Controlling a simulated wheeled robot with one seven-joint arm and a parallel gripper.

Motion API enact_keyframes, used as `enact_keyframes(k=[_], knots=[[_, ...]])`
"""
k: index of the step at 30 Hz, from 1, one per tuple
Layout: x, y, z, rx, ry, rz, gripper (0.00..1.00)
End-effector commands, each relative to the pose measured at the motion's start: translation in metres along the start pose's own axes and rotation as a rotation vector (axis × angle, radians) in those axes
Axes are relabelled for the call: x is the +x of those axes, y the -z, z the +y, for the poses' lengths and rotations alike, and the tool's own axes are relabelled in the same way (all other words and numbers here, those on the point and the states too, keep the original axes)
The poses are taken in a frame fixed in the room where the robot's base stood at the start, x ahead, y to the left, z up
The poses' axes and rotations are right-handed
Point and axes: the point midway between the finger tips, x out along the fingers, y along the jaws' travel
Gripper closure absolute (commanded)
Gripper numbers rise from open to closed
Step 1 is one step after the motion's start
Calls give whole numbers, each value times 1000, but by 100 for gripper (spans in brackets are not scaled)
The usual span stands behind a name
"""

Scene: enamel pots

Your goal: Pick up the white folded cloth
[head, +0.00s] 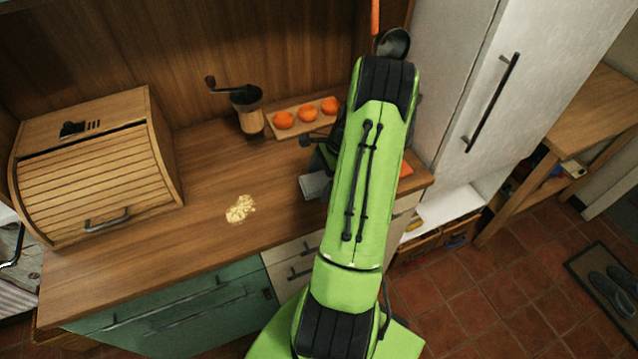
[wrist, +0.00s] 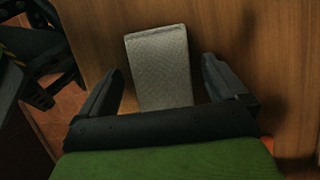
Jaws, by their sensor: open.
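The white folded cloth (wrist: 161,68) looks greyish in the wrist view and lies flat on the wooden counter. In the head view, part of the cloth (head: 314,186) shows at the left of my green arm; the rest is hidden behind the arm. My gripper (wrist: 160,82) is open in the wrist view, with one dark finger to each side of the cloth's near part. I cannot tell how high the fingers are above the counter. In the head view my gripper is mostly hidden by my arm.
A wooden bread box (head: 95,170) stands at the left. A coffee grinder (head: 247,108) and a board with oranges (head: 300,117) stand at the back. Yellowish crumbs (head: 240,208) lie on the counter (head: 190,215). A white fridge (head: 480,80) is at the right.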

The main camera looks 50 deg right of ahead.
Motion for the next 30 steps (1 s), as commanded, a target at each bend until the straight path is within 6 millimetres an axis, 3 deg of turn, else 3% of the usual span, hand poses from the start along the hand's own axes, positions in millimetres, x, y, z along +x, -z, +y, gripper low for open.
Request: enact_keyframes(k=[6,17,24,30], knots=[[2,1,0,0,0,0,4],[2,1,0,0,0,0,57],[-2,-1,0,-1,1,1,57],[-46,-18,-1,-2,5,3,57]])
